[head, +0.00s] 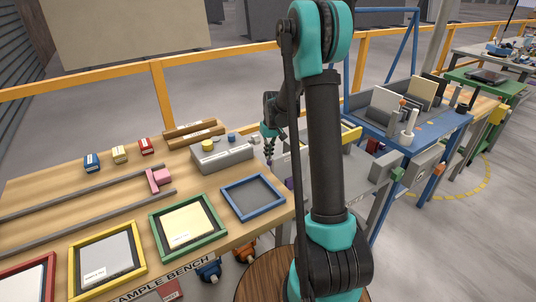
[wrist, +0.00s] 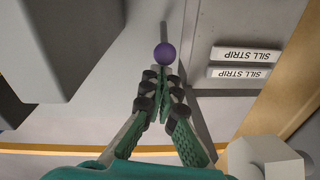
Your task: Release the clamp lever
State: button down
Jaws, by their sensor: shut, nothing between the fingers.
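The lever's purple ball knob (wrist: 165,53) shows in the wrist view just beyond my fingertips, over a grey surface. The knob also shows small in the head view (head: 289,184), partly beside my arm. My gripper (wrist: 163,82) has green fingers with dark joints, closed together with nothing between them. The fingertips are close to the knob; whether they touch it I cannot tell. In the head view my gripper (head: 270,158) points down beside the grey control box, partly hidden by my arm.
Two labels reading "SILL STRIP" (wrist: 244,54) lie right of the knob in the wrist view. A large grey block (wrist: 75,45) stands at left. The head view shows a grey box with a yellow button (head: 222,155), a blue frame (head: 253,197) and a blue cart (head: 425,130).

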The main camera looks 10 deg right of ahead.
jog(key=shift+s, duration=0.1)
jog(key=shift+s+d+r+t+y, duration=0.2)
jog(key=shift+s+t, duration=0.2)
jog(key=shift+t, duration=0.05)
jog(key=shift+s+d+r+t+y, duration=0.15)
jog(key=shift+s+r+t+y, duration=0.05)
jog(key=shift+s+t, duration=0.2)
jog(key=shift+s+d, duration=0.4)
jog(key=shift+s, duration=0.5)
jog(key=shift+s+d, duration=0.35)
jog(key=shift+s, duration=0.55)
jog(key=shift+s+d, duration=0.4)
jog(key=shift+s, duration=0.5)
jog(key=shift+w+r, duration=0.1)
jog(key=shift+r, duration=0.7)
